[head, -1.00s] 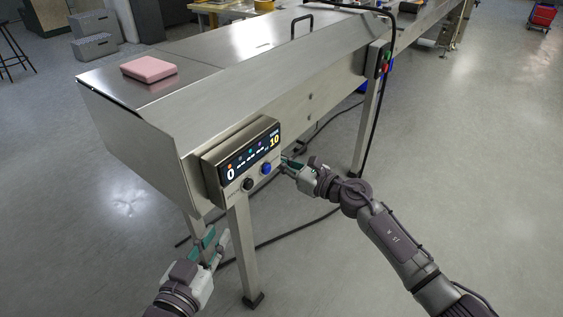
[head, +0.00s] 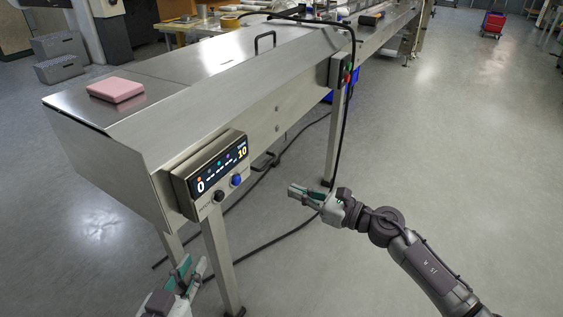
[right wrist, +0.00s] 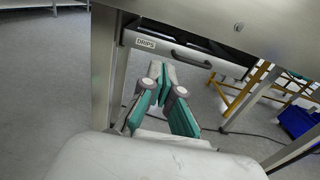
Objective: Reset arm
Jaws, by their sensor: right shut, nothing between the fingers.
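My right gripper (head: 300,192) is shut and empty in the head view, in free air to the right of the control panel and clear of the machine. In the right wrist view its green-padded fingers (right wrist: 163,75) meet at the tips, below a drawer labelled DRIPS (right wrist: 185,52). My left gripper (head: 188,270) is at the bottom left of the head view, near the machine's front leg. Its fingers look spread apart, with nothing seen between them.
The steel flow wrapper (head: 190,108) runs from left to upper right, with a control panel (head: 215,175) on its side. A pink block (head: 116,90) lies on top. Black cables (head: 262,243) cross the floor. The floor at right is clear, with a red cart (head: 493,24) far back.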

